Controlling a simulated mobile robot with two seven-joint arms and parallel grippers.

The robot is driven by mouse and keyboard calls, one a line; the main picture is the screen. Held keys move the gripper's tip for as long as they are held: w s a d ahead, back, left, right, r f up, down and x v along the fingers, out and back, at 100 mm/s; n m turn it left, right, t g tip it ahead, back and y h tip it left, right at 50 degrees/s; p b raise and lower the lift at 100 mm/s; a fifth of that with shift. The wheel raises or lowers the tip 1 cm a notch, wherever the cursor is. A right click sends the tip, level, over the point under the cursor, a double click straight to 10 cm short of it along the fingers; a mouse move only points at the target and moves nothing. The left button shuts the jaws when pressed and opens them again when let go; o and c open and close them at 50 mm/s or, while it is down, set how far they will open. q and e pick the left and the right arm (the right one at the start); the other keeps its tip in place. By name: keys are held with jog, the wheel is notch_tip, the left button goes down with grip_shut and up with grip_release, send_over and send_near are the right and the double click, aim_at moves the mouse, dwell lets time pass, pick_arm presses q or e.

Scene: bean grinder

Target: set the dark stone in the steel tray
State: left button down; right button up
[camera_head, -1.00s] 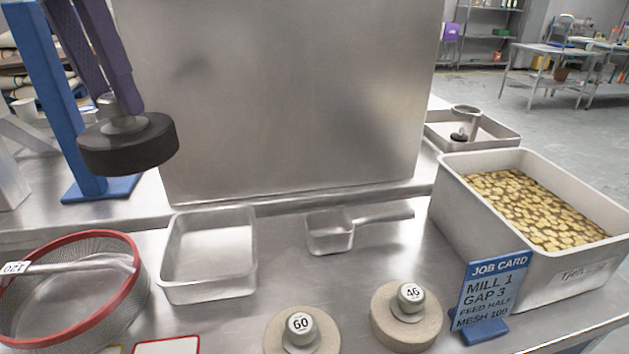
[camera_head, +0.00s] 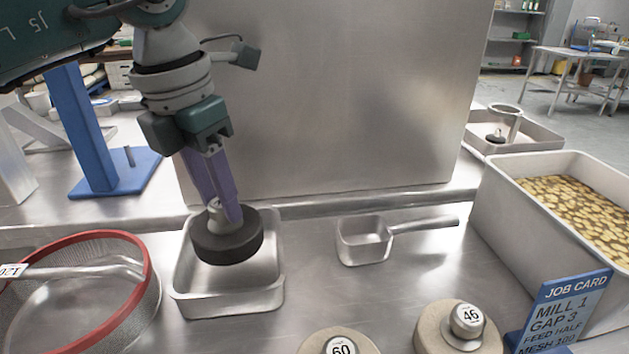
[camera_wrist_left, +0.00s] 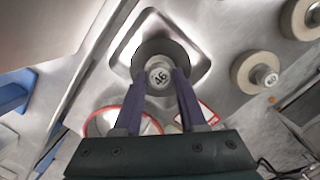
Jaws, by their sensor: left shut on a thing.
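The dark stone (camera_head: 228,243) is a thick black disc with a pale metal knob on top. My left gripper (camera_head: 218,207) is shut on that knob from above. The stone is over the steel tray (camera_head: 228,302), inside its outline; I cannot tell whether it touches the tray floor. In the left wrist view the dark stone (camera_wrist_left: 150,50) shows a knob marked 46 between the fingers of my left gripper (camera_wrist_left: 160,78), with the tray (camera_wrist_left: 196,50) around it. My right gripper is in neither view.
A red-rimmed sieve (camera_head: 148,280) stands left of the tray. A steel scoop (camera_head: 365,240) lies to its right. Two pale stones, marked 60 (camera_head: 340,342) and 46 (camera_head: 455,335), sit in front. A blue job card (camera_head: 560,312) and a large bin (camera_head: 510,215) are right. A steel panel (camera_head: 340,100) rises behind.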

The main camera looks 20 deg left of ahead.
aim_at(224, 224)
pick_arm(q)
notch_tip(224, 224, down, 5)
jog(key=shift+b, duration=0.3)
jog(key=shift+w, duration=0.1)
jog(key=shift+f, duration=0.2)
jog(key=shift+c, duration=2.3)
grip_release()
jog(key=shift+r, duration=0.1)
